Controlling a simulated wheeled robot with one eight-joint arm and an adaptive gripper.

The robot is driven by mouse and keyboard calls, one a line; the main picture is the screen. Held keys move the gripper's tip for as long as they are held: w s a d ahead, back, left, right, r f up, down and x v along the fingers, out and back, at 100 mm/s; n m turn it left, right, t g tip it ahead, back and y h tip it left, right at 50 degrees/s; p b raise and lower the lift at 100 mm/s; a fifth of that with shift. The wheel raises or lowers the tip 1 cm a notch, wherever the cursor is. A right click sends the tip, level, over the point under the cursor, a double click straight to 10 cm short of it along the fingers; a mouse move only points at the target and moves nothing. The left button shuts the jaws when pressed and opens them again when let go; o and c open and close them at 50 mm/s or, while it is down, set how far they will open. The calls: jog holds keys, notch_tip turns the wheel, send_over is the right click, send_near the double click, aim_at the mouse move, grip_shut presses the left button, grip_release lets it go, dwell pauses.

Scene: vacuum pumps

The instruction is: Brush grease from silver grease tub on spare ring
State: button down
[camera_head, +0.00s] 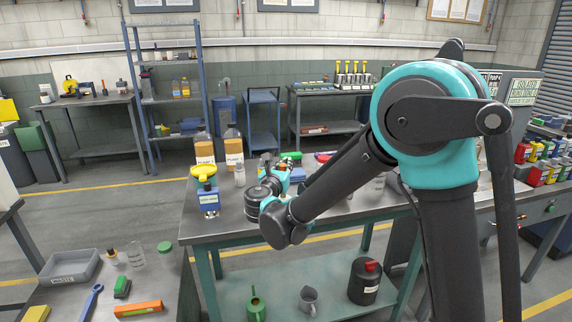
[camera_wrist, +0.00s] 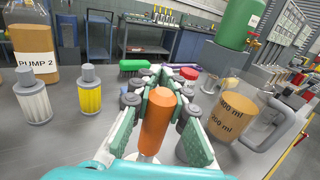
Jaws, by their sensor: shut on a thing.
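In the wrist view my gripper (camera_wrist: 160,88) is shut on an orange handle (camera_wrist: 156,122), which stands between its teal fingers. A pale part shows at the near end of the handle. I cannot make out bristles or grease, so I cannot confirm that it is the brush. In the head view my gripper (camera_head: 275,178) is over the middle bench, partly behind my arm, and what it holds is hidden there. I cannot clearly pick out the silver grease tub or the spare ring.
A clear measuring jug (camera_wrist: 245,118) stands close on the right, below a green container (camera_wrist: 238,22). The near-left bench top (camera_wrist: 75,145) is clear.

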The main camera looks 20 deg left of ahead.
jog(key=shift+f, duration=0.6)
dwell(1.3)
jog(key=shift+r, duration=0.1)
notch_tip(320, 180, up, 7)
dwell(0.9)
jog(key=shift+s, duration=0.1)
dwell(0.5)
